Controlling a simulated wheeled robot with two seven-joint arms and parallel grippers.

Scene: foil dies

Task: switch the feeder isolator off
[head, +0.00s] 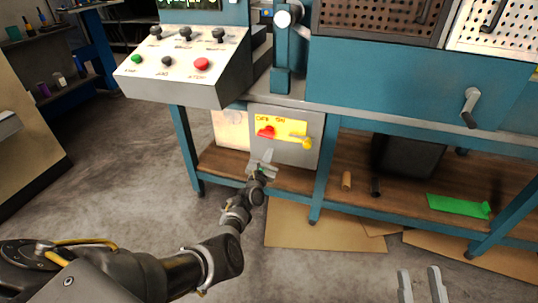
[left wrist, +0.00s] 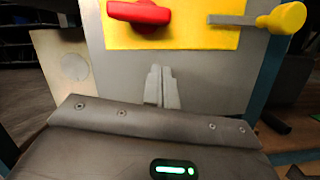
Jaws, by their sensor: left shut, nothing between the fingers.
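A grey box (head: 286,153) under the bench carries a yellow plate (head: 287,124) with lettering that looks like OFF and ON. A red handle (head: 266,131) sits at the plate's left, and a yellow-knobbed lever (head: 305,142) at its right. In the left wrist view the red handle (left wrist: 140,14) lies roughly level, and the lever's grey bar runs level to its yellow knob (left wrist: 287,18). My left gripper (head: 265,157) is shut and empty, in front of the box just below the plate; its closed fingers (left wrist: 161,86) appear apart from both handles. My right gripper (head: 420,284) is open and empty.
A sloped control panel (head: 185,62) with switches and buttons overhangs above left. A teal bench leg (head: 324,170) stands just right of the box. The lower shelf (head: 350,199) holds a dark bin (head: 407,157) and a green item (head: 458,205). Cardboard (head: 320,229) lies on the floor.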

